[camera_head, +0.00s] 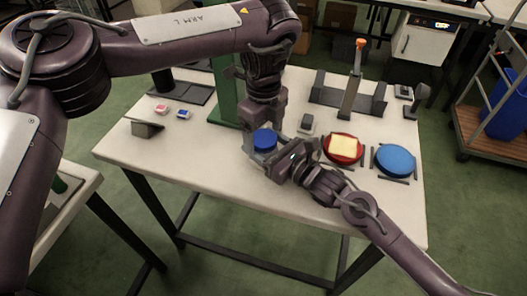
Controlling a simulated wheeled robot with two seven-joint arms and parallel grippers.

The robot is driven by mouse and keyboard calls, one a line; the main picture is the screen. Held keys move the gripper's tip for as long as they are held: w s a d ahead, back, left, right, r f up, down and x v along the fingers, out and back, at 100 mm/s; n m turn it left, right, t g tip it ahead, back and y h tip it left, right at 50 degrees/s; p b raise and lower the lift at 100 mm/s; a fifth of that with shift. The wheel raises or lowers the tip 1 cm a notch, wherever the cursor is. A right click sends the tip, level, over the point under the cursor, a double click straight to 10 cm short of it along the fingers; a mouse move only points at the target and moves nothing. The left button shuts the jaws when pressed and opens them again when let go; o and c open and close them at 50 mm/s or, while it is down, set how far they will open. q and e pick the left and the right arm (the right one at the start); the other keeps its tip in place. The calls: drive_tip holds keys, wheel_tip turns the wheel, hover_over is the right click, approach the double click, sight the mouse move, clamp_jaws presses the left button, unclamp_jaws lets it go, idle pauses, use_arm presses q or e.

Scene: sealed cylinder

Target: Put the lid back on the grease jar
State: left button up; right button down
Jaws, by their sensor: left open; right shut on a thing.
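A small jar (262,154) stands on the white table near its middle, with a round blue lid (265,138) on top. I cannot tell whether the lid sits fully down. My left gripper (264,125) points down just above the lid, open. My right gripper (272,160) comes in from the right, low over the table, and is shut on the jar's side. The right gripper and wrist hide part of the jar.
A red round dish (343,159) with a yellow block (343,145) and a blue disc (394,160) lie to the right. A dark stand (350,97) with an orange-tipped post is behind. A green column (226,90) rises behind left. The front left tabletop is clear.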

use_arm(q)
drive_tip(key=c, duration=1)
drive_tip(key=o, duration=1)
drive_tip(key=shift+o, duration=0.2)
drive_tip(key=shift+r, duration=2.25)
drive_tip(key=o, duration=0.4)
drive_tip(key=shift+r, duration=0.1)
